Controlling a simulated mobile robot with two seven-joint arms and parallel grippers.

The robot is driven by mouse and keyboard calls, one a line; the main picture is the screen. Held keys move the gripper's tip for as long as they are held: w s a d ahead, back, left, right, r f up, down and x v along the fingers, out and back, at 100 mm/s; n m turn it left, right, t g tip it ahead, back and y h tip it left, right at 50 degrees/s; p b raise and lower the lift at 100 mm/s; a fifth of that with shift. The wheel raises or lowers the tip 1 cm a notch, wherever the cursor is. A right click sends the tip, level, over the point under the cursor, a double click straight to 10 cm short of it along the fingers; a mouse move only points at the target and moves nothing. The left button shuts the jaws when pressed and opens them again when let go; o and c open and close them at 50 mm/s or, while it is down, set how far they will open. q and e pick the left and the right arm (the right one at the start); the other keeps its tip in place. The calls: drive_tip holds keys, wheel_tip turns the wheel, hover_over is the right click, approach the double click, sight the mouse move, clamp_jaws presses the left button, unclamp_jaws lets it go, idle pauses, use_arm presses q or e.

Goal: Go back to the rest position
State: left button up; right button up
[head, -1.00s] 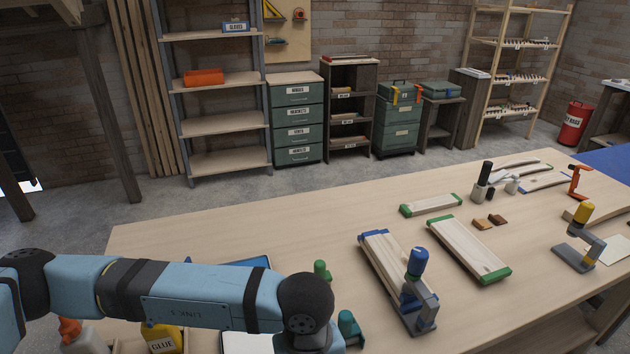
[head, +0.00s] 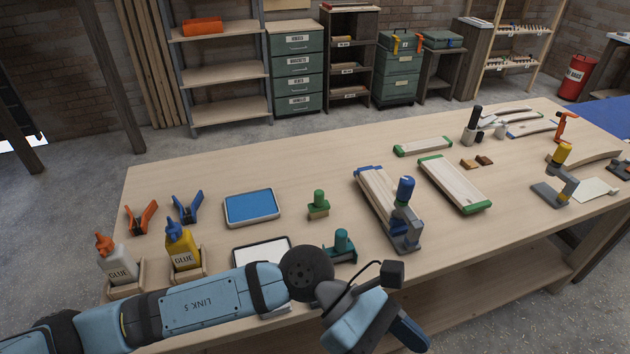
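My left arm (head: 205,303) comes in from the lower left and lies across the front edge of the workbench (head: 300,180). Its wrist end bends down at the bottom centre, beside a dark blue part (head: 408,335). No fingertips can be made out there, so I cannot tell whether the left gripper is open or shut, or holds anything. My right arm and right gripper are out of view.
Near my arm stand two glue bottles (head: 182,246), a blue pad tray (head: 251,208), a white-topped tray (head: 240,256) and a teal-knobbed tool (head: 342,244). Clamped boards (head: 377,200) lie mid-bench, with a green-ended board (head: 450,182) to their right. The bench's back left is clear.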

use_arm(q)
drive_tip(key=w+r+n+t+h+p, duration=0.1)
drive_tip(key=w+r+n+t+h, duration=0.5)
drive_tip(key=n+h, duration=0.6)
drive_tip(key=w+a+f+n+t+y+p, duration=0.15)
drive_tip(key=w+a+n+t, duration=0.25)
drive_tip(key=n+t, duration=0.55)
drive_tip(key=w+a+f+n+t+y, duration=0.2)
drive_tip(key=w+a+n+t, duration=0.35)
drive_tip(key=n, duration=0.75)
drive_tip(key=a+f+n+t+y+p, duration=0.1)
drive_tip(key=a+f+n+t+y, duration=0.45)
drive_tip(key=f+n+y, duration=0.45)
drive_tip(key=s+a+f+n+g+y, duration=0.3)
drive_tip(key=s+a+f+n, duration=0.3)
drive_tip(key=a+f, duration=0.1)
drive_tip(key=s+a+f+n+g+y+p, duration=0.1)
drive_tip(key=s+a+f+n+g+y, duration=0.2)
drive_tip(key=s+a+f+n, duration=0.2)
drive_tip(key=a+f+n, duration=0.2)
drive_tip(key=a+f, duration=0.1)
drive_tip(key=f, duration=0.1)
drive_tip(key=shift+s+a+f+y+p, duration=0.25)
drive_tip(key=shift+s+f+y+p, duration=0.05)
drive_tip(key=shift+s+y, duration=0.1)
